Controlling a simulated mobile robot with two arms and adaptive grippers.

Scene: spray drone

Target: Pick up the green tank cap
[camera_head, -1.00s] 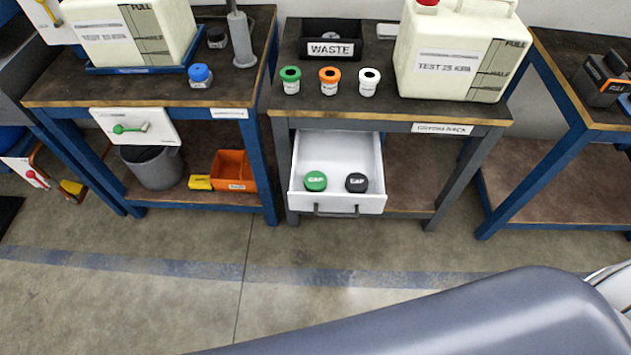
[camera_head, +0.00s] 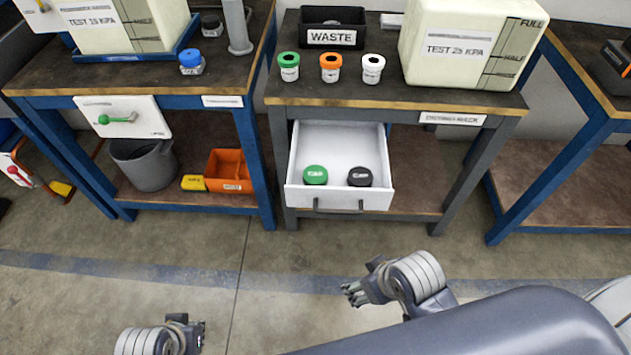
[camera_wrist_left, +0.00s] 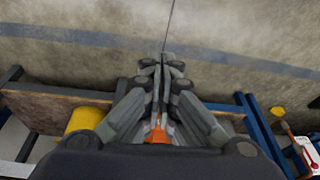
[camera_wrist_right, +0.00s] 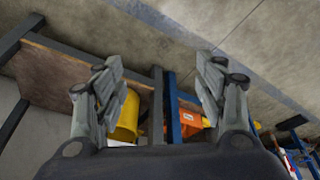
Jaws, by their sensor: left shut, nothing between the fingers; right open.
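The green tank cap (camera_head: 315,175) lies in the open white drawer (camera_head: 338,203), at the left of its front. A black cap (camera_head: 360,176) lies beside it on the right, apart from it. My right gripper (camera_head: 352,290) is in front of and below the drawer, open and empty; its spread fingers show in the right wrist view (camera_wrist_right: 163,90). My left gripper (camera_head: 198,335) is at the bottom left of the head view, over the floor, well away from the drawer. In the left wrist view its fingers (camera_wrist_left: 163,75) are together with nothing between them.
On the table above the drawer stand green-ringed, orange-ringed and white-ringed jars (camera_head: 331,68), a black WASTE bin (camera_head: 333,38) and a large cream tank (camera_head: 455,45). The left bench (camera_head: 130,88) has a small panel with a green handle (camera_head: 118,118). The floor before the drawer is clear.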

